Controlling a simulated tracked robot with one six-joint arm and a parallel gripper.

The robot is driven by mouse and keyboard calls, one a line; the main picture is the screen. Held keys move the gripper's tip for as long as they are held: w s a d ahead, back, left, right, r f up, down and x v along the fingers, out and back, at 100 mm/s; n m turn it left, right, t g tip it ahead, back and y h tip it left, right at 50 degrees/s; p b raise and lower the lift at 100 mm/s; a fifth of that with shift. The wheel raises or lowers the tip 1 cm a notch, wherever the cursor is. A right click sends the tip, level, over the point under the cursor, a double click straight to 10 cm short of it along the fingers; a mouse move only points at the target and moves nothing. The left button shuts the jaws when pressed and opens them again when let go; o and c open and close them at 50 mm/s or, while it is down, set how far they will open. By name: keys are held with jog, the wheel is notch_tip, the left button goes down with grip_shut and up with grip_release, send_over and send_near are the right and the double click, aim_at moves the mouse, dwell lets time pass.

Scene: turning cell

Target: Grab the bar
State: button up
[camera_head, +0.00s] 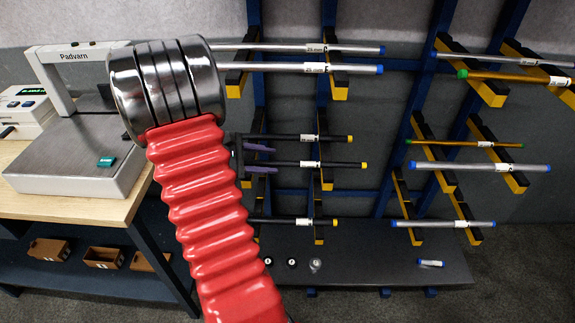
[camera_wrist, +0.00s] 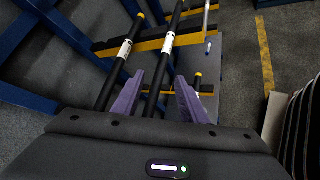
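Several bars lie across a rack. A black bar (camera_head: 335,164) with a white label and yellow end rests at mid-height; a similar black bar (camera_head: 300,137) lies just above it and another (camera_head: 327,221) lower. My gripper (camera_head: 262,159) is at the left part of the middle black bars, its purple fingers apart. In the wrist view my gripper (camera_wrist: 160,98) is open, and one labelled black bar (camera_wrist: 166,50) runs between its fingers. Another black bar (camera_wrist: 117,62) passes outside the left finger. Contact with the fingers cannot be told.
The rack has blue posts (camera_head: 388,130) and yellow-black arms (camera_head: 327,180). Silver bars (camera_head: 290,68) lie above; silver and gold bars (camera_head: 480,166) lie right. A bench with a grey Padvarn machine (camera_head: 70,165) stands left. A dark shelf (camera_head: 385,265) below holds short pieces.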

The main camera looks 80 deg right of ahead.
aim_at(285, 163)
jog(key=shift+x, duration=2.6)
jog(key=shift+w+f, duration=0.1)
jog(key=shift+f, duration=0.05)
jog(key=shift+a, duration=0.1)
jog(key=shift+c, duration=0.4)
grip_shut()
